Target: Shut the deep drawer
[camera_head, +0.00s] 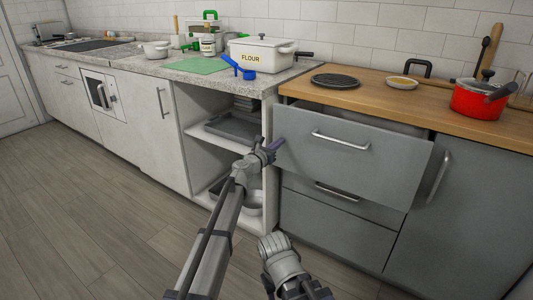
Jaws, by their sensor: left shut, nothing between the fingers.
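The deep drawer (350,160) is the tall grey top drawer of the grey cabinet, with a bar handle (340,139). It stands partly open, its front pulled out from the cabinet face and a strip of its inside showing along the top. My left gripper (276,146) is shut and empty at the drawer front's left edge. I cannot tell whether it touches the drawer. Part of my right arm shows at the bottom middle; its gripper is not in view.
A lower grey drawer (335,195) with a handle is shut. An open shelf unit (198,147) with trays stands left of the drawer. The wooden counter (433,102) above carries a red pot (478,101) and a black hob plate (335,81). The floor (90,200) in front is clear.

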